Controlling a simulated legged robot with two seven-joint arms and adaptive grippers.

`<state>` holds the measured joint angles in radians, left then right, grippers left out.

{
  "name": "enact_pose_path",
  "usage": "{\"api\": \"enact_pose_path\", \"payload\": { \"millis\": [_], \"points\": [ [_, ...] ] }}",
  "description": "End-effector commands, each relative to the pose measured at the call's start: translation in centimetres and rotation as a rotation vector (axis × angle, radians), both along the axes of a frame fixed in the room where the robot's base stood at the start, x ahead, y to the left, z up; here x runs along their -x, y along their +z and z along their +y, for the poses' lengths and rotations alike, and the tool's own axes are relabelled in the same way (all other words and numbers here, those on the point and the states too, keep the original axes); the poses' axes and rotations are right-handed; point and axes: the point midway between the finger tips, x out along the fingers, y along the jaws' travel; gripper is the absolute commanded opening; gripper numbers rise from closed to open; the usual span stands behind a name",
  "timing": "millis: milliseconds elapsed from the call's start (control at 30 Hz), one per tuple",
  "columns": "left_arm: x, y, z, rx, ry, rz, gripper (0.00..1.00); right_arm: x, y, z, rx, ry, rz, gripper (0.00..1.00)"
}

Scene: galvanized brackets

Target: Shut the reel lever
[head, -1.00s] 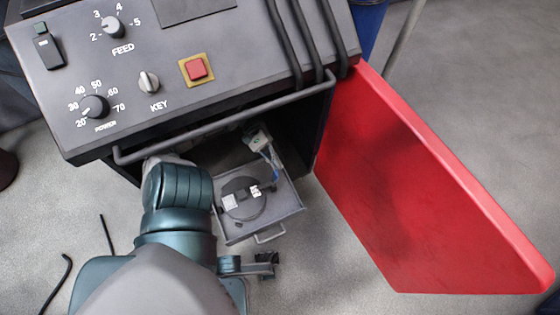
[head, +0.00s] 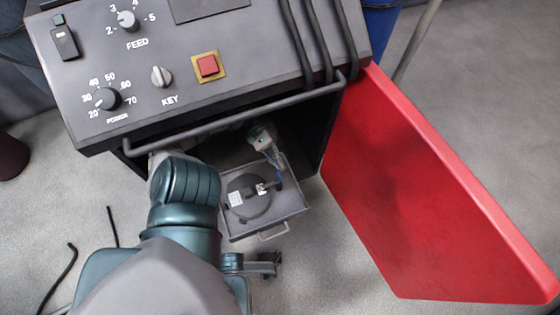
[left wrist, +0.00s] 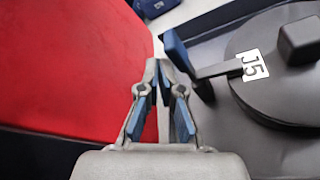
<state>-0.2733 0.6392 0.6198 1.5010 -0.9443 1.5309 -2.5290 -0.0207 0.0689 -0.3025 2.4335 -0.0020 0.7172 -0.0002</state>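The reel (head: 241,208) is a dark round disc in a grey drawer (head: 294,208) inside the open cabinet. Its lever, a dark bar with a blue handle (head: 279,175), points to the upper right in the head view.
The red door (head: 410,195) stands open to the right. A grey rail (head: 235,116) crosses above the opening, under the control panel (head: 215,85). My left arm reaches in beneath it.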

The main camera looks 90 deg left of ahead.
Motion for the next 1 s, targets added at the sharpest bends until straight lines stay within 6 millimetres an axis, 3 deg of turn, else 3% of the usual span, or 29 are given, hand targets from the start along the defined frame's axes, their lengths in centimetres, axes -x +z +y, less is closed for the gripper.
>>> {"api": "enact_pose_path", "payload": {
  "millis": [133, 267, 700, 1000],
  "points": [
    [0.7, -0.3, -0.2, 0.008, -0.014, 0.013, 0.00, 0.1, -0.1, -0.2, -0.001, -0.002, 0.001, 0.00],
    [1.1, -0.1, 0.7, 0.007, -0.011, 0.015, 0.00, 0.2, 0.0, -0.3, -0.002, -0.001, -0.001, 0.00],
    [4.6, 2.4, 8.2, 0.001, -0.002, 0.010, 0.00, 0.2, 0.0, -0.4, -0.004, -0.001, -0.001, 0.00],
    [5.5, 2.9, 10.2, 0.005, -0.001, 0.005, 0.00, 0.2, 0.1, 0.0, 0.000, 0.000, -0.001, 0.00]
  ]
}}
